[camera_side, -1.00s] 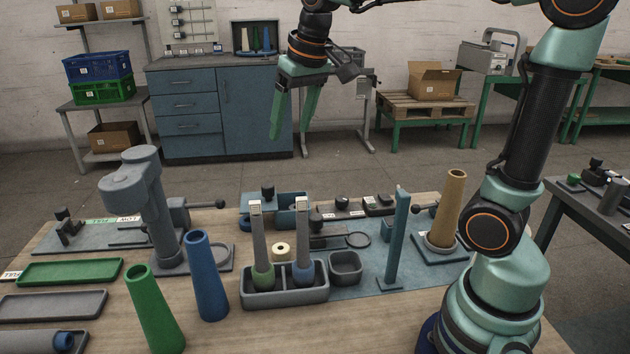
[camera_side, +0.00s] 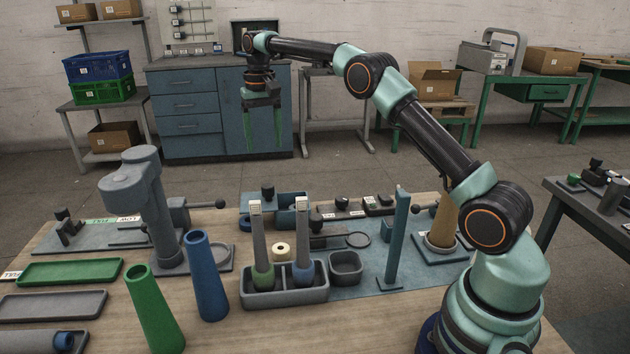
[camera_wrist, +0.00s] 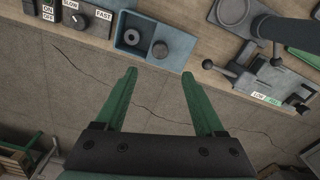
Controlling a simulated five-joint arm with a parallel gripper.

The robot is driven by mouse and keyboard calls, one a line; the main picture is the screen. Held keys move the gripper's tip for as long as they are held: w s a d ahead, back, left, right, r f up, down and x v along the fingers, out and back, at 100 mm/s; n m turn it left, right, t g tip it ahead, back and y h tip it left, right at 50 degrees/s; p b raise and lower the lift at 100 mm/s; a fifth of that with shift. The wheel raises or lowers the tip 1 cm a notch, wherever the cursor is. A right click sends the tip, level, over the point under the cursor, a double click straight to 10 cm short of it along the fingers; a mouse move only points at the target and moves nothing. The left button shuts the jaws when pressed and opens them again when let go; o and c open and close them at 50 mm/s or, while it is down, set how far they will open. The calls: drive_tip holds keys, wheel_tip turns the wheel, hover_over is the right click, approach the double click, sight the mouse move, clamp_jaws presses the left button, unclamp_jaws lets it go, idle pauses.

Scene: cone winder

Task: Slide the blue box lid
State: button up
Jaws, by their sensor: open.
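In the wrist view the blue box (camera_wrist: 178,44) lies just beyond my fingertips, with a dark knob (camera_wrist: 159,49) and a round dark shape (camera_wrist: 131,37) inside or on top. I cannot clearly tell where its lid ends. My gripper (camera_side: 263,146) points down with green fingers, open and empty, high behind the table; the wrist view shows the fingers apart (camera_wrist: 159,75). It touches nothing.
A grey post machine (camera_side: 145,200) stands left of the box. Green (camera_side: 153,310) and blue (camera_side: 206,275) cones, a grey tray with two spindles (camera_side: 285,295) and a teal post (camera_side: 397,240) stand nearer. Switch blocks (camera_side: 365,204) sit right of the box.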

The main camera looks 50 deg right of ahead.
sight(268, 185)
wheel_tip(268, 185, down, 12)
drive_tip(key=shift+f, duration=0.1)
idle(0.5)
clamp_jaws()
idle(1.3)
